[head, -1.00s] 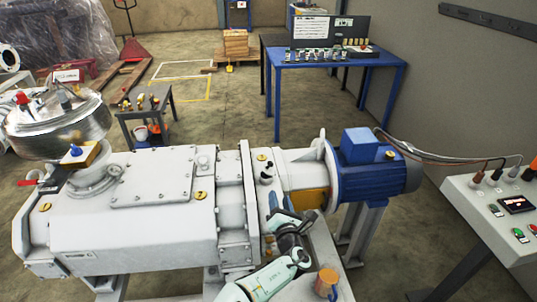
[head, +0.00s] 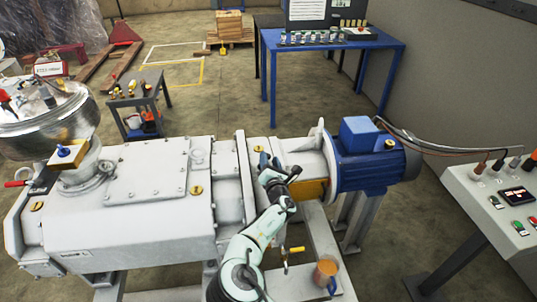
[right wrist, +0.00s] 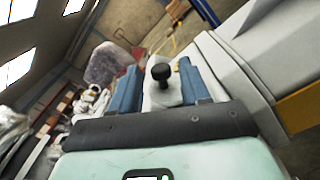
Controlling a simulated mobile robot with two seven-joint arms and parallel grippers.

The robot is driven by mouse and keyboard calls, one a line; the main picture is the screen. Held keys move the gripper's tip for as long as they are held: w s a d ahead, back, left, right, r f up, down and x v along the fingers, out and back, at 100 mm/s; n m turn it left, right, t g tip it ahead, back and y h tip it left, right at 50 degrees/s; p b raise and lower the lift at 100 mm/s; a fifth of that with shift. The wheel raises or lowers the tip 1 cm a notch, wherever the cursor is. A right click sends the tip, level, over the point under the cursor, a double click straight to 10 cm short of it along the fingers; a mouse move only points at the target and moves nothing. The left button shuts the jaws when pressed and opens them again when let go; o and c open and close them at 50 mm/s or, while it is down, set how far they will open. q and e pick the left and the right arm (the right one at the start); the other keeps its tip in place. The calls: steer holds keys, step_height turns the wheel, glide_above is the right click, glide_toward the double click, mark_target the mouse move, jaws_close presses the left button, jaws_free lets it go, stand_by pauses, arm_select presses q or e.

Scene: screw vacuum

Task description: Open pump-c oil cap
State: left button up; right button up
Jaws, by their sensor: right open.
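The white pump (head: 140,190) fills the lower left of the head view. The black knob-shaped oil cap (right wrist: 161,74) stands upright on a pale surface in the right wrist view. My right gripper (head: 265,162) is over the pump section beside the blue motor, and it largely hides the cap in the head view. In the right wrist view my right gripper (right wrist: 160,86) is open, with one blue-grey finger on each side of the cap. Both fingers look apart from it; I cannot tell the depth exactly. My left gripper is not in view.
The blue motor (head: 372,165) adjoins the pump on the right. A control panel (head: 500,195) is at the right. A blue table (head: 335,52) and small grey table (head: 140,92) stand behind, with open floor between.

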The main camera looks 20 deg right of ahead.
mark_target(269, 157)
steer(key=shift+x, duration=1.5)
jaws_close()
